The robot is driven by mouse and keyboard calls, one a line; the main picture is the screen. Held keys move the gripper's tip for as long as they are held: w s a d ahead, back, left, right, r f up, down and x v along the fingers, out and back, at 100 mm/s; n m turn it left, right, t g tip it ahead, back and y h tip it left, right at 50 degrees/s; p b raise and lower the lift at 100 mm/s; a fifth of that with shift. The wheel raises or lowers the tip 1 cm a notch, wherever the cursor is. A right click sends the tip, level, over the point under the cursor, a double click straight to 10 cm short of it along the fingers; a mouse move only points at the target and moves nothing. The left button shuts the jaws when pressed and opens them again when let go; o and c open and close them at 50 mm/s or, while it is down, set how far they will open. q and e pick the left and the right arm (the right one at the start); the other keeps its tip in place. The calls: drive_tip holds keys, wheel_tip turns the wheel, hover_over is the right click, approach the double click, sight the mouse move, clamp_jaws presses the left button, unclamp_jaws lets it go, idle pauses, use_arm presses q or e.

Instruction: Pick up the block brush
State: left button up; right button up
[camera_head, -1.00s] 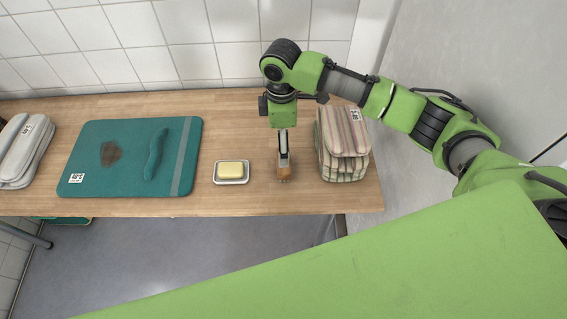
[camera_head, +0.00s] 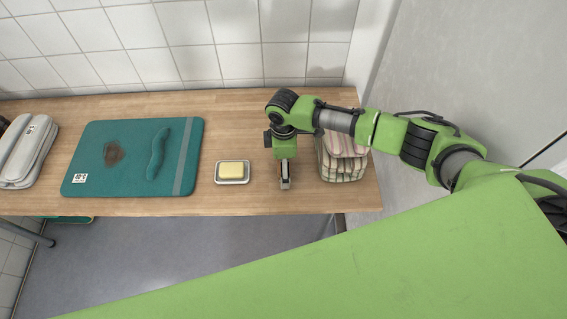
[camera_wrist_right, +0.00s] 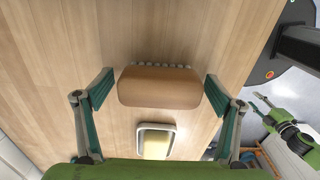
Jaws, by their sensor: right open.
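The block brush (camera_wrist_right: 160,87) has a brown wooden back with a row of pale bristles along one edge. It lies on the wooden table in the right wrist view, between the two open fingers of my right gripper (camera_wrist_right: 159,92). There is a gap between the brush and each finger. In the head view my right gripper (camera_head: 285,183) points down over the table near its front edge and mostly hides the brush.
A soap dish (camera_head: 231,181) with yellow soap (camera_head: 231,169) stands just left of the gripper. Folded striped cloths (camera_head: 342,166) are close on the right. A teal mat (camera_head: 108,134) and grey folded items (camera_head: 27,152) lie further left on the table (camera_head: 240,111).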

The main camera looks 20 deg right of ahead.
drive_tip(key=c, duration=1.2)
drive_tip(key=shift+c, duration=0.2)
drive_tip(key=shift+r, duration=0.15)
drive_tip(key=shift+r, duration=0.35)
drive_tip(key=r, duration=0.1)
drive_tip(key=r+b, duration=0.1)
drive_tip(key=shift+a+r, duration=0.25)
drive_tip(key=shift+r, duration=0.05)
drive_tip(key=s+a+r+b, duration=0.2)
drive_tip(key=s+a+r, duration=0.4)
drive_tip(key=a+r, duration=0.3)
drive_tip(key=a, duration=0.2)
drive_tip(key=shift+s+a+r, duration=0.25)
drive_tip(key=shift+s+a, duration=0.1)
drive_tip(key=shift+a, duration=0.05)
